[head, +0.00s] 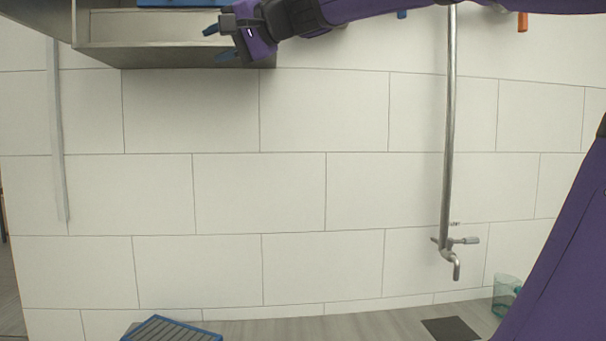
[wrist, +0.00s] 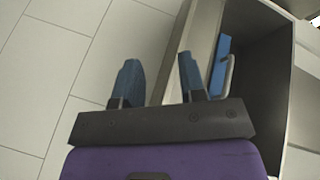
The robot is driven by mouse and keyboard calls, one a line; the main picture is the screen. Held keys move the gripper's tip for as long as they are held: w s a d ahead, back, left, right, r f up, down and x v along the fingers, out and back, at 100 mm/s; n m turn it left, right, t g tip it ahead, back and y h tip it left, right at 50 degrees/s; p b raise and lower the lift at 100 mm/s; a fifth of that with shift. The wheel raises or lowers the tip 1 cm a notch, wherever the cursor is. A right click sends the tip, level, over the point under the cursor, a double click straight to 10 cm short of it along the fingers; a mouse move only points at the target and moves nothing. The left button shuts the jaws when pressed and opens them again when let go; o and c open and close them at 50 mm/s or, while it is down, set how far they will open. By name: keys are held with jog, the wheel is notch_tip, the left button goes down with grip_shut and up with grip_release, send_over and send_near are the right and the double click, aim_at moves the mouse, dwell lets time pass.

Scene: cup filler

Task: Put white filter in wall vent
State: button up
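The metal wall box (head: 165,55), which looks like the vent, is at the top left in the head view, with an open front. In the wrist view its dark inside (wrist: 262,90) is at the right. A blue piece with a pale handle (wrist: 220,62) stands at its left edge. My gripper (head: 217,43) is in front of the box's right part. Its two blue fingers are apart, with nothing between them in the wrist view (wrist: 157,66). I cannot make out a white filter. A blue-framed slatted panel (head: 172,331) lies at the bottom, partly cut off.
A vertical pipe with a tap (head: 449,150) runs down the tiled wall at right. Below are a dark square plate (head: 450,329) and a clear teal-edged cup (head: 505,293) on the grey counter. A pale strip (head: 57,140) hangs at left. The middle wall is clear.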

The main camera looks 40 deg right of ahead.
jog(key=s+f+n+g+h, duration=0.2)
jog(key=s+f, duration=0.5)
jog(key=f, duration=0.5)
jog(key=s+f+n+g+h, duration=0.2)
jog(key=s+f+g, duration=0.2)
jog(key=f, duration=0.9)
jog(key=s+d+f+n+g+h, duration=0.1)
jog(key=s+f+n+g+h, duration=0.1)
jog(key=s+f, duration=0.8)
notch_tip(320, 180, down, 2)
jog(key=shift+f+n+g+h, duration=0.15)
jog(key=shift+n+g+h, duration=0.25)
jog(key=shift+n+g, duration=0.25)
jog(key=shift+s+d, duration=0.15)
jog(key=shift+d, duration=0.05)
